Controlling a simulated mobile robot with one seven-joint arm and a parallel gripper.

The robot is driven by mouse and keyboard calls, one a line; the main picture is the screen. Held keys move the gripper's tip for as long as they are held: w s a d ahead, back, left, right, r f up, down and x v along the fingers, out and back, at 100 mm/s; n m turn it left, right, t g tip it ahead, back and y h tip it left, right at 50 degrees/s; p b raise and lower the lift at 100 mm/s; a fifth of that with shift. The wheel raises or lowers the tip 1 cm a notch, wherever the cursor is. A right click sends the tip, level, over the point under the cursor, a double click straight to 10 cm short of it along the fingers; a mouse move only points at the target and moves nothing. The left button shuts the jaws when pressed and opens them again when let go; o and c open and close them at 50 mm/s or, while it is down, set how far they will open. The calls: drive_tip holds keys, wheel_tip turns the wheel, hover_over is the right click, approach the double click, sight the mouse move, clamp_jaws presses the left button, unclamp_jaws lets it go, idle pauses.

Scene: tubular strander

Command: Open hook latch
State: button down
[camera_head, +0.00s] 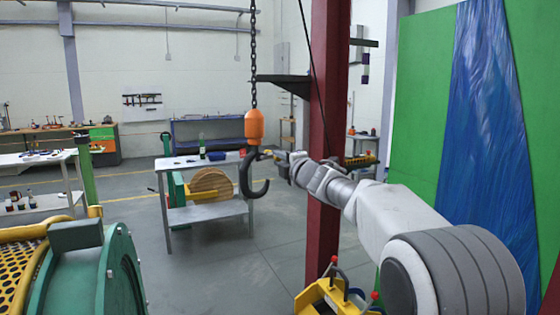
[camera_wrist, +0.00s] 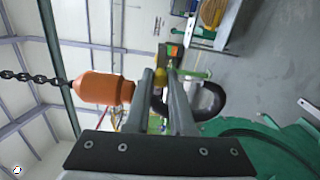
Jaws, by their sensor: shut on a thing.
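A dark crane hook (camera_head: 255,184) hangs under an orange swivel block (camera_head: 255,127) on a chain. My gripper (camera_head: 266,155) reaches in from the right and is at the upper part of the hook, just below the block. In the wrist view the orange block (camera_wrist: 102,88) lies left of my gripper (camera_wrist: 160,76) and the hook's dark curve (camera_wrist: 210,101) lies to the right. My two fingers are close together with a small yellow piece (camera_wrist: 160,77), apparently the latch, between their tips. The fingers hide part of the hook, so the latch's angle cannot be told.
A chain (camera_head: 253,60) runs up from the block. A dark red column (camera_head: 328,110) stands just behind my arm. A green machine housing (camera_head: 95,270) is at the lower left. A table (camera_head: 225,208) with a wooden reel stands behind the hook. Open floor lies between.

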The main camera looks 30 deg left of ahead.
drive_tip(key=c, duration=0.8)
unclamp_jaws()
drive_tip(key=shift+o, duration=0.2)
drive_tip(key=shift+s+d, duration=0.1)
drive_tip(key=b+v, duration=0.4)
drive_tip(key=v, duration=1.3)
drive_tip(key=shift+d, duration=0.1)
